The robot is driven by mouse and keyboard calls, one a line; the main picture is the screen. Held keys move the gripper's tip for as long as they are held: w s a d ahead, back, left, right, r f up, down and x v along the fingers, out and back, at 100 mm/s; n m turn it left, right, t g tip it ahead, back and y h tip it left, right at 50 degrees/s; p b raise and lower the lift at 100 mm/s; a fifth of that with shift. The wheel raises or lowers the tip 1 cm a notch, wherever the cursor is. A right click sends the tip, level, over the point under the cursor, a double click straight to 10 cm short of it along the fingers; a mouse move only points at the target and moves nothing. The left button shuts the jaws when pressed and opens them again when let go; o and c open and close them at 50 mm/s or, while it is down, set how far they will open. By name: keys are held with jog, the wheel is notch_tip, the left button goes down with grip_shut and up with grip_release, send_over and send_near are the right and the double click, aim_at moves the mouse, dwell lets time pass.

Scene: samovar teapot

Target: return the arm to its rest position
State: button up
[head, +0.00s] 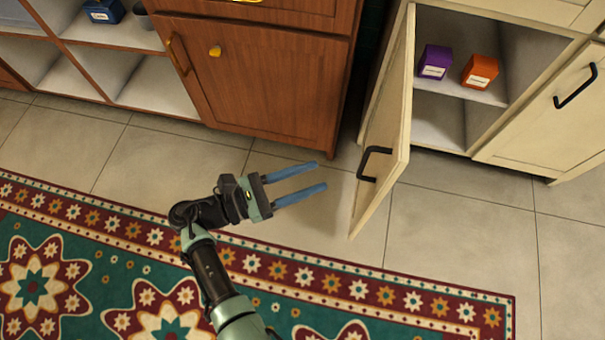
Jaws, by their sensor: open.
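My gripper (308,182) is open, with two blue fingers apart and nothing between them. It hangs over the tiled floor near the rug's edge and points right, toward the open cream cabinet door (388,125). A gap of floor shows between the fingertips and the door. My arm (212,275) reaches up from the bottom of the picture over the rug.
A purple box (435,62) and an orange box (480,71) stand on the shelf in the open cream cabinet. A brown wooden cabinet (262,85) is shut. White cubbies (158,88) stand at left, a blue box (104,10) above. A patterned rug (400,297) covers the floor.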

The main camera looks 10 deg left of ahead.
jog(key=shift+s+a, duration=0.25)
jog(key=shift+a, duration=0.15)
